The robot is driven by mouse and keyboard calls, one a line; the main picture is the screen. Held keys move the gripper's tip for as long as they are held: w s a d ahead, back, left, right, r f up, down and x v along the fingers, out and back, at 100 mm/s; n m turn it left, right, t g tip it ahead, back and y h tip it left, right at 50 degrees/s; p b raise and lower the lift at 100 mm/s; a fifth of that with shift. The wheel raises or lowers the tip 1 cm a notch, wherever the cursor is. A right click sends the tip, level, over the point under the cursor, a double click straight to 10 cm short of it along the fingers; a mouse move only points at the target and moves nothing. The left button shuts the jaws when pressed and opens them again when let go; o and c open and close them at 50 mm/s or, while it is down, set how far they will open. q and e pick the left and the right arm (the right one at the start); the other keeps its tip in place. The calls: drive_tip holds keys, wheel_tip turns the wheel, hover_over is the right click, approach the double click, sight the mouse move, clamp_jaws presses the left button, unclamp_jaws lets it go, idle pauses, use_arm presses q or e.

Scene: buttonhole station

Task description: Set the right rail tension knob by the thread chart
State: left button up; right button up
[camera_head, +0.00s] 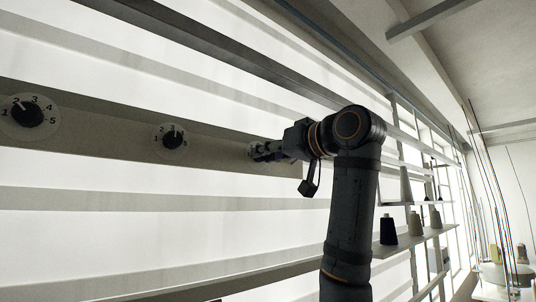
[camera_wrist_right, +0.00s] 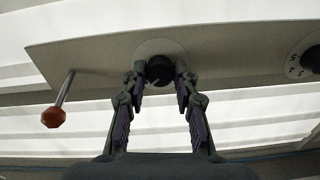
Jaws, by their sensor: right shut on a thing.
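My right gripper (camera_head: 264,150) reaches the dial at the right end of the grey rail (camera_head: 215,152). In the right wrist view its fingers (camera_wrist_right: 159,82) are shut on the sides of a dark round knob (camera_wrist_right: 159,68) on a pale disc. That knob's pointer and numbers cannot be read, and in the head view the gripper covers most of it. Two more dark knobs with numbered discs sit along the rail: the left knob (camera_head: 27,114) points up and left near 2, and the middle knob (camera_head: 172,139) points roughly upward. The thread chart and my left gripper are not in view.
Another numbered dial (camera_wrist_right: 308,60) is at the right edge of the wrist view. Shelves with thread cones (camera_head: 388,229) stand at the right behind my arm.

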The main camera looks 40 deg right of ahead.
clamp_jaws()
drive_tip(key=shift+n, duration=0.7)
drive_tip(key=o, duration=0.9)
unclamp_jaws()
